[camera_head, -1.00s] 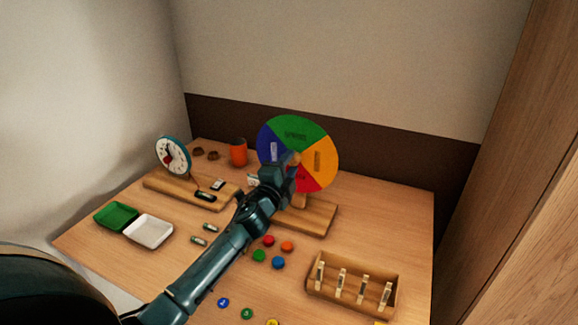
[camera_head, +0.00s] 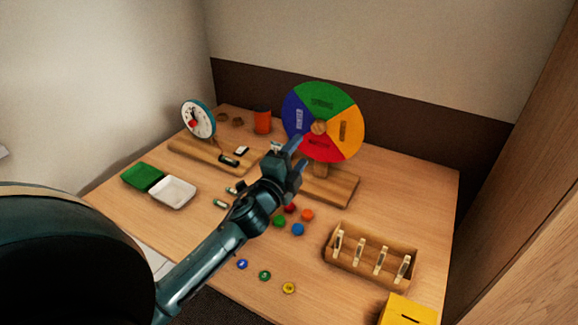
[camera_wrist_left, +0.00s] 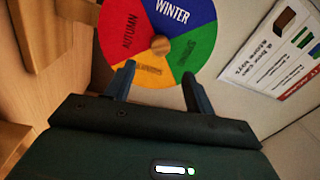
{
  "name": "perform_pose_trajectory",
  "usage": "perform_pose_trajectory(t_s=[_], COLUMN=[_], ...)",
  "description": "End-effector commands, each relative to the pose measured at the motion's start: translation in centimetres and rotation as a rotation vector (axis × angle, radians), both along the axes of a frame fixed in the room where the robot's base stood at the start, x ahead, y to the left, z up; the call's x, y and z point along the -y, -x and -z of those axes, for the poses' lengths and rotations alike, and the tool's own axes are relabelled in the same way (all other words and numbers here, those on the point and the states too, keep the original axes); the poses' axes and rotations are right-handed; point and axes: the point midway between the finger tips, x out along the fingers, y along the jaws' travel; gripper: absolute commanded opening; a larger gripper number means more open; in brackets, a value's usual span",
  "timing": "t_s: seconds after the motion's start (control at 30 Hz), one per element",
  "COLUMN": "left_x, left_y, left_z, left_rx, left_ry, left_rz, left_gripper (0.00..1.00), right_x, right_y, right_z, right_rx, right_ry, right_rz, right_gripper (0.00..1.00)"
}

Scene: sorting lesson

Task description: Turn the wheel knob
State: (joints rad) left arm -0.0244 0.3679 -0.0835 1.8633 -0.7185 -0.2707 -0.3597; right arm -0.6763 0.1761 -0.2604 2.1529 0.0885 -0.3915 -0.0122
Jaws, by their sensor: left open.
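The season wheel (camera_head: 337,104) stands upright on a wooden base (camera_head: 336,187) at the back of the table, with green, orange, red and blue quarters. Its round wooden knob (camera_head: 319,127) sits at the centre. My left gripper (camera_head: 289,149) is in front of the wheel, low and left of the knob in the head view, open and empty. In the left wrist view the open fingers (camera_wrist_left: 157,82) point at the wheel (camera_wrist_left: 190,50), and the knob (camera_wrist_left: 160,45) shows just beyond and between the fingertips, apart from them. My right gripper is not in view.
Green (camera_head: 141,177) and white (camera_head: 173,192) trays, several coloured discs, a wooden rack (camera_head: 371,258) and a yellow box (camera_head: 408,311) occupy the table. A printed sheet (camera_wrist_left: 285,45) shows in the wrist view.

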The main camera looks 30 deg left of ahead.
Motion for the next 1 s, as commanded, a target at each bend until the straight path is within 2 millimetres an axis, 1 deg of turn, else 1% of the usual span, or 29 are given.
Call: perform_pose_trajectory(t_s=[0.03, 0.1, 0.2, 0.3, 0.47, 1.0], left_x=[0.1, 0.1, 0.2, 0.2, 0.2, 0.2], left_y=[1.1, 2.1, 3.2, 3.9, 4.1, 4.1], left_z=[0.3, 0.4, 0.4, 0.4, 0.4, 0.4], left_rx=[-0.003, -0.002, -0.002, -0.001, 0.000, 0.000], left_ry=[0.001, 0.001, 0.001, 0.001, 0.000, 0.000], left_rz=[0.001, -0.001, -0.001, -0.001, -0.001, -0.001], left_gripper=[0.54, 0.54, 0.54, 0.54, 0.54, 0.54], right_x=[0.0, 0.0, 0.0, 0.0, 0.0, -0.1], right_y=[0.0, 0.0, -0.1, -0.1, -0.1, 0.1], right_z=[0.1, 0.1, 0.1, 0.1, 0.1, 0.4], right_rx=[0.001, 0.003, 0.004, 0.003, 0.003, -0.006], right_ry=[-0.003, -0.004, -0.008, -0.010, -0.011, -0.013], right_rz=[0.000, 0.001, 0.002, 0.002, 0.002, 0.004], right_gripper=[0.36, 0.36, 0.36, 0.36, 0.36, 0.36])
